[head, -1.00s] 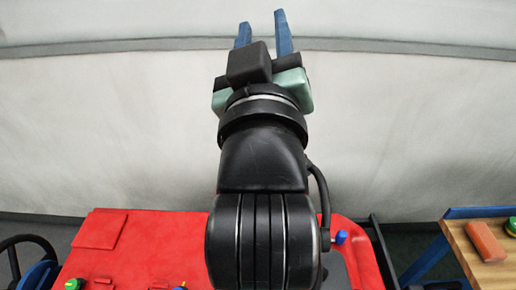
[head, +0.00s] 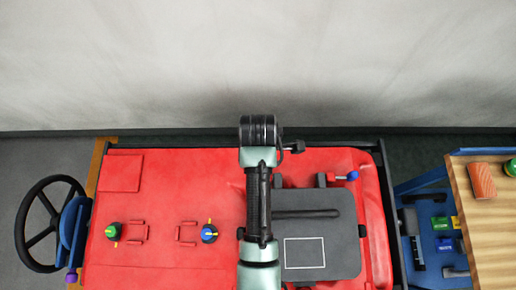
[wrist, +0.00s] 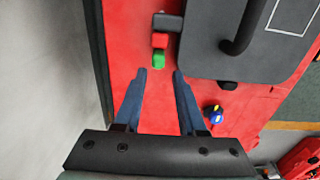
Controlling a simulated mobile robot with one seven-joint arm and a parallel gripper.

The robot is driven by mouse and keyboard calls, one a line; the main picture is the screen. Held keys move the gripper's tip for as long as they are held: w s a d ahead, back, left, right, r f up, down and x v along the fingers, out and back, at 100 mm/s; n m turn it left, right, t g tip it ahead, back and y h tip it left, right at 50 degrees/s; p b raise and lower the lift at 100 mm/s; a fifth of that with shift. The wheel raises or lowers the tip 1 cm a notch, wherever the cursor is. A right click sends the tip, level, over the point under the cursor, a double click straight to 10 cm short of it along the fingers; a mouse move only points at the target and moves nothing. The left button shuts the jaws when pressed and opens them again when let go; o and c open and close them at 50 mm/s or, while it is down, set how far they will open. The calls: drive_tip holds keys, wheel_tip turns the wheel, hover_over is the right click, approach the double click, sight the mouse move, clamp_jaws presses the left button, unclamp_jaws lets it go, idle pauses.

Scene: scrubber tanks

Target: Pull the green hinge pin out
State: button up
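The green hinge pin (wrist: 158,61) shows in the wrist view as a short green end beside a red hinge block (wrist: 160,41). A dark block (wrist: 167,22) sits by it at the edge of the grey lid (wrist: 205,55). My gripper (wrist: 161,74) is open, its two blue fingers apart and nothing between them. In the picture the pin lies just beyond the fingertips, in line with the gap; no contact shows and the height between them is unclear. In the head view my arm hides the gripper and the green pin; the lid (head: 345,255) is partly covered.
A blue-ended piece (head: 352,175) sits by another hinge at the lid's right. Blue (head: 209,233) and green (head: 114,231) knobs stand on the red body (head: 160,190). A steering wheel (head: 45,222) is left; a wooden table (head: 485,235) is right. A wall rises behind.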

wheel_tip(320, 180, down, 8)
drive_tip(key=shift+w+r, duration=0.1)
drive_tip(key=shift+w, duration=0.05)
idle(0.3)
clamp_jaws()
idle(1.3)
